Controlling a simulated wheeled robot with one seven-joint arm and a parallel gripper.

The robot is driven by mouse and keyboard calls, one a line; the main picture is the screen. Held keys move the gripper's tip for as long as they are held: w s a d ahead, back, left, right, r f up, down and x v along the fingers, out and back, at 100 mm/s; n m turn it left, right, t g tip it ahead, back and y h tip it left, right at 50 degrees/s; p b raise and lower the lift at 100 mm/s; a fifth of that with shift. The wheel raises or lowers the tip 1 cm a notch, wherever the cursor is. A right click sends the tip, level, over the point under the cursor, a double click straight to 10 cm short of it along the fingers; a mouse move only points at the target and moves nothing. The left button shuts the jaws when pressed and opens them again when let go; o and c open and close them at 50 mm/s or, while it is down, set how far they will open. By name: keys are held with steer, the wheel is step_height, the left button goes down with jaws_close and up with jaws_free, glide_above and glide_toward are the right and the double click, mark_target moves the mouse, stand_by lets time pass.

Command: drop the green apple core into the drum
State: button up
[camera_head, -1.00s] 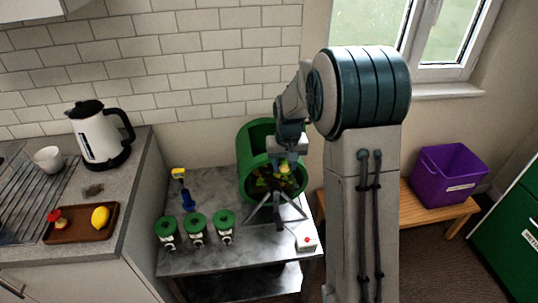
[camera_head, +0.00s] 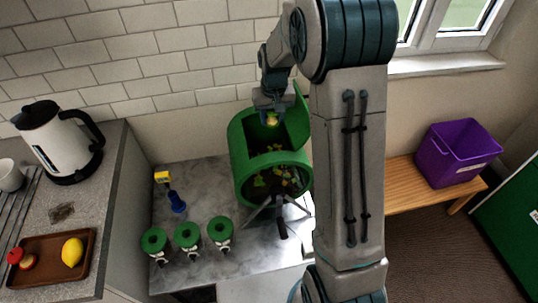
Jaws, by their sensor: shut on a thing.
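The green drum (camera_head: 243,168) lies on its side on a stand on the grey metal table. Its hatch flap (camera_head: 298,118) stands up at the right, and the top opening looks dark inside. Mixed scraps show at its round front end. My gripper (camera_head: 271,117) points down above the opening, shut on a small yellow-green thing (camera_head: 271,120), which I take to be the green apple core. The fingers partly hide it, and it looks clear of the drum walls.
A brown tray (camera_head: 50,279) with a lemon (camera_head: 72,252) and a red-ended piece is on the counter, near a kettle (camera_head: 62,150). A purple bin (camera_head: 450,155) sits on the right bench.

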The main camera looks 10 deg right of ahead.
steer(key=shift+f+b, duration=1.4)
steer(key=shift+f, duration=1.2)
steer(key=o, duration=1)
steer(key=shift+o, duration=0.2)
steer(key=shift+r, duration=0.15)
steer(key=r, duration=0.4)
steer(key=s+r+b, duration=0.1)
steer(key=r, duration=0.8)
steer(key=shift+s+r+b, duration=0.15)
steer(key=shift+s+b, duration=0.15)
steer(key=shift+s, duration=0.05)
steer(key=shift+r, duration=0.1)
steer(key=s+f+t, duration=0.1)
steer(key=s, duration=2.5)
steer(key=shift+s+f+t, duration=0.2)
steer(key=shift+f+t, duration=0.1)
steer(key=shift+t, duration=0.1)
